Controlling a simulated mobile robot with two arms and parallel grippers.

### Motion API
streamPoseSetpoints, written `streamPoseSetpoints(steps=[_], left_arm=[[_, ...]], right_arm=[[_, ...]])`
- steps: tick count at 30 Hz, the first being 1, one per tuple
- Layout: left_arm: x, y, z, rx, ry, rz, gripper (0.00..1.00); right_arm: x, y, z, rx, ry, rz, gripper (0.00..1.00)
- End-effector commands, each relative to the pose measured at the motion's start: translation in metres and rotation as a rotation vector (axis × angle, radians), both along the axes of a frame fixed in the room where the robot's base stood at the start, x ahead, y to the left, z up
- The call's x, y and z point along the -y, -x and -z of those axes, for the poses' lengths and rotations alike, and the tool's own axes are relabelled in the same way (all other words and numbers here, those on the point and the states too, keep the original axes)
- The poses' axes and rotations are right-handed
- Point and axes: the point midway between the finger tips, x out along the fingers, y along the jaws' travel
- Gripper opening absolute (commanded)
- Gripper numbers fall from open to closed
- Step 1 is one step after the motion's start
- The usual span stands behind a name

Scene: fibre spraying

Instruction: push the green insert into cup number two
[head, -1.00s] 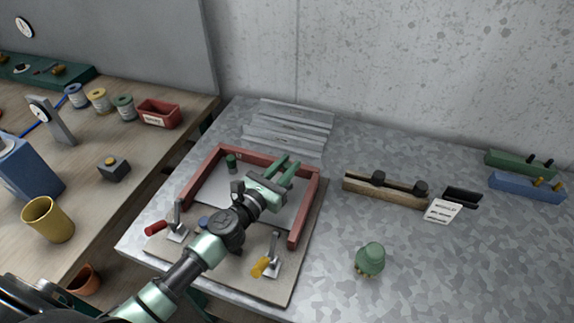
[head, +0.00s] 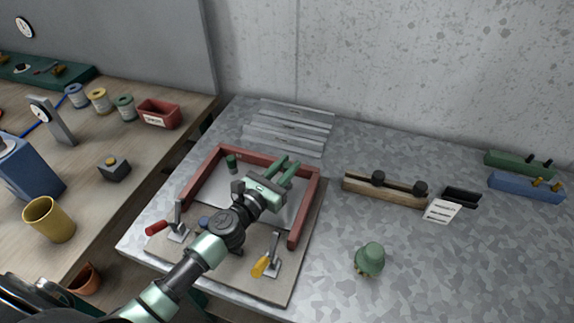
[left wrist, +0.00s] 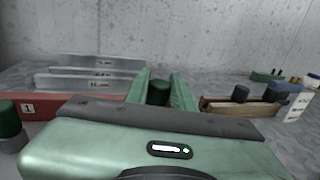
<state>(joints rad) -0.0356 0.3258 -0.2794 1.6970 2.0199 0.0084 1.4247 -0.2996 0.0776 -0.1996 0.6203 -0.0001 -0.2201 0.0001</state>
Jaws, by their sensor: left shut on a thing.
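My left gripper (head: 284,171) is over the far right part of the red frame, its two green fingers pointing away from me. In the left wrist view a dark green cylinder, the green insert (left wrist: 159,92), shows between the fingers, which are shut on it. Its lower end is hidden behind the gripper body, so I cannot tell if it touches a cup. Another dark green cylinder (head: 232,163) stands at the frame's far left; the wrist view shows it (left wrist: 8,120) beside a label "1". I cannot make out cup number two. My right gripper is not in view.
The red frame (head: 308,208) surrounds a pale sheet on a board with a red-handled clamp (head: 178,226) and a yellow-handled clamp (head: 268,260). A green knob-like object (head: 370,259) and a wooden block (head: 385,191) stand to the right. Metal strips (head: 290,128) lie behind.

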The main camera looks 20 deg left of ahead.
Motion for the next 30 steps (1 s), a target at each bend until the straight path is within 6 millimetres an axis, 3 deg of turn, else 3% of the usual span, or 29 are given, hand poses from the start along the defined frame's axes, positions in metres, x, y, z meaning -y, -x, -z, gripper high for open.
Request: streamPoseSetpoints(steps=[30], left_arm=[[0.0, 0.0, 0.025, 0.0, 0.0, -0.001, 0.0]], right_arm=[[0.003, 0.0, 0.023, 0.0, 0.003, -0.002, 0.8]])
